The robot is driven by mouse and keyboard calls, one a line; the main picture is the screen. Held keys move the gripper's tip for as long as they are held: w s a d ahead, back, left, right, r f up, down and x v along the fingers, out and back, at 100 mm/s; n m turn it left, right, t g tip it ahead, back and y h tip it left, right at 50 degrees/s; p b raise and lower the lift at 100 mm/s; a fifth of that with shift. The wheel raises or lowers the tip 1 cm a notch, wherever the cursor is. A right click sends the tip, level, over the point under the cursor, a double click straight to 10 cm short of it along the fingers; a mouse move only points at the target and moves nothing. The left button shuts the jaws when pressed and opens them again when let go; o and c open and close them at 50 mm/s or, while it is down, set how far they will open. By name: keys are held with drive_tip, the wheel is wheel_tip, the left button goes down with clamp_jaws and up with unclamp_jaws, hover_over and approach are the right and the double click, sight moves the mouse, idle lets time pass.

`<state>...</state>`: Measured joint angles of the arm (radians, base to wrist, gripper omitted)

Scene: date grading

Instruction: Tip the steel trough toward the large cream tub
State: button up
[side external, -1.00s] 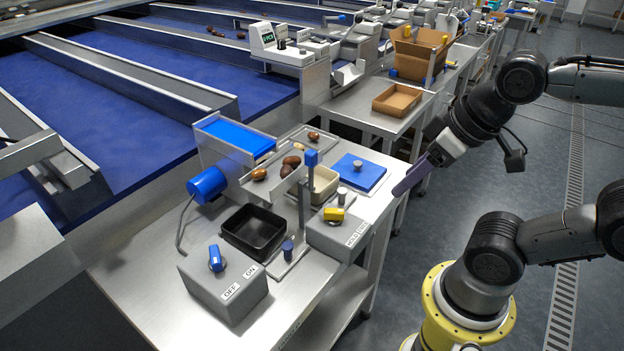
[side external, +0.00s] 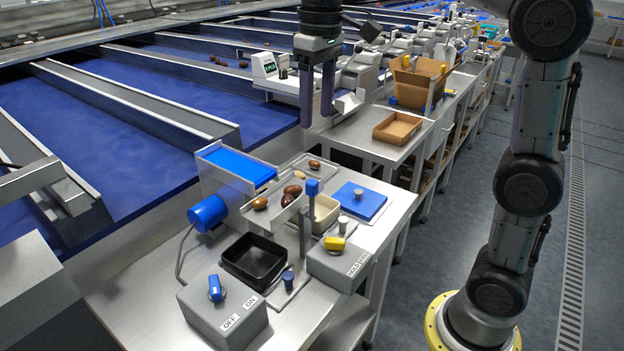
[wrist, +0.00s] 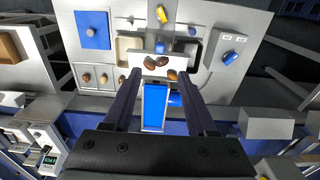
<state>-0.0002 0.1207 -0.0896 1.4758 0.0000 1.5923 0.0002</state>
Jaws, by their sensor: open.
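The steel trough (side external: 274,216) sits between the blue feed belt and the tubs, with several brown dates in it; it also shows in the wrist view (wrist: 140,60). It looks roughly level. The cream tub (side external: 327,214) stands to its right, partly hidden behind a blue-topped post (side external: 312,187). A black tub (side external: 253,277) stands on its other side. In the wrist view, the cream tub (wrist: 121,45) is left of the post and the black one right. My gripper (side external: 317,118) is open and empty, pointing down above and behind the bench, apart from the trough; its fingers (wrist: 158,78) frame the belt.
A grey box with a blue knob (side external: 215,289) is at front, another with a yellow knob (side external: 334,243) to its right. A blue lid (side external: 357,201) lies at the bench's right. A blue motor (side external: 208,213) sits beside the belt (side external: 237,165). A divided tray holds sample dates.

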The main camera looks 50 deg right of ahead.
sight(312, 181)
drive_tip(key=f, duration=1)
drive_tip(key=w+f, duration=0.1)
drive_tip(key=f, duration=0.4)
drive_tip(key=shift+f, duration=0.25)
clamp_jaws()
idle(0.9)
